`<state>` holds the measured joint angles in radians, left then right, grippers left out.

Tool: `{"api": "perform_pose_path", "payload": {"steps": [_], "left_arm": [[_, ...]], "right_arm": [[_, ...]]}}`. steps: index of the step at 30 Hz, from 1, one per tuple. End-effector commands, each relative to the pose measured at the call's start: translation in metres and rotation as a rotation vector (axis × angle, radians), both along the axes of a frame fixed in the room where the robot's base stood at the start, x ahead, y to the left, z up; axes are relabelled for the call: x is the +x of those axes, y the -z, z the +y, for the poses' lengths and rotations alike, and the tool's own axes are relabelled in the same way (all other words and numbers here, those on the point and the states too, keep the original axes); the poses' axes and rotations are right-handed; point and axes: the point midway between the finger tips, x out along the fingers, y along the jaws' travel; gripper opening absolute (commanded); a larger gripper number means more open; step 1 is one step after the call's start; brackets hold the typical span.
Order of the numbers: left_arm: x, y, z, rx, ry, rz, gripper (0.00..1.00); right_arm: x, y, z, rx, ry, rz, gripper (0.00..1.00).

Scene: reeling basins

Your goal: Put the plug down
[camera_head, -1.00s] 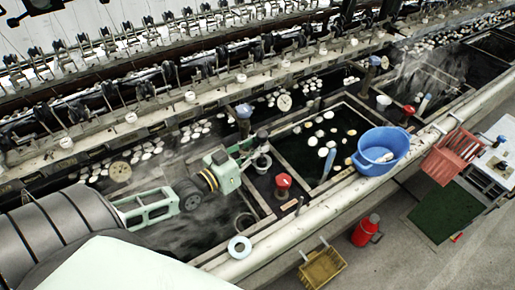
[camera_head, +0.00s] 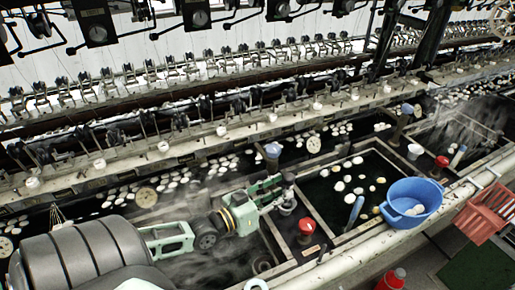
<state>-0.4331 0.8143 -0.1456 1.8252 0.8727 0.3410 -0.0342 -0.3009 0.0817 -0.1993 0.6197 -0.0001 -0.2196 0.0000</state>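My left gripper (camera_head: 284,190) reaches in from the left over the basins, its mint-green fingers pointing right. Its fingertips are at a small dark piece, directly above a small pale grey cup-shaped part (camera_head: 287,208) at the basin divider. This may be the plug, but the fingertips cover part of it and it is too small to be sure. I cannot tell whether the fingers are closed on it or apart from it. A similar pale cup-shaped part (camera_head: 414,150) stands at the basin farther right. My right gripper is not in view.
A red-topped knob (camera_head: 307,228) and a blue-topped knob (camera_head: 273,150) stand close to the gripper. A blue tub (camera_head: 412,201) sits on the front ledge, beside a red crate (camera_head: 487,212). White cocoons float in the dark basins. Reeling machinery runs along the back.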

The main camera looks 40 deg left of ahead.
Motion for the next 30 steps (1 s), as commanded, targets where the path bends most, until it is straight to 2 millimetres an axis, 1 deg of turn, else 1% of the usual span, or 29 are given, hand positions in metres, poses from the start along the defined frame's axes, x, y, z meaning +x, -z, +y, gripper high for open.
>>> {"api": "perform_pose_path", "payload": {"steps": [1, 6, 15, 21, 30], "left_arm": [[-0.009, 0.002, 0.002, 0.001, 0.002, 0.005, 0.32], [-0.037, 0.002, 0.008, 0.001, 0.002, 0.004, 0.32], [-0.081, 0.000, 0.019, 0.001, 0.001, 0.003, 0.32], [-0.097, -0.001, 0.023, -0.001, 0.000, 0.001, 0.32], [-0.100, -0.002, 0.024, 0.000, 0.001, -0.002, 0.32]], "right_arm": [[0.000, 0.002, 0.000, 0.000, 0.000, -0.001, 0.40], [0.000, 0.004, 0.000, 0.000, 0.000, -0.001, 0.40], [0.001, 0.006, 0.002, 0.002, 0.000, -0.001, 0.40], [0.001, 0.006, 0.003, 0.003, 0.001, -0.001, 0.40], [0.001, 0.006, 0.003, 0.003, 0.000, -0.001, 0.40]]}}
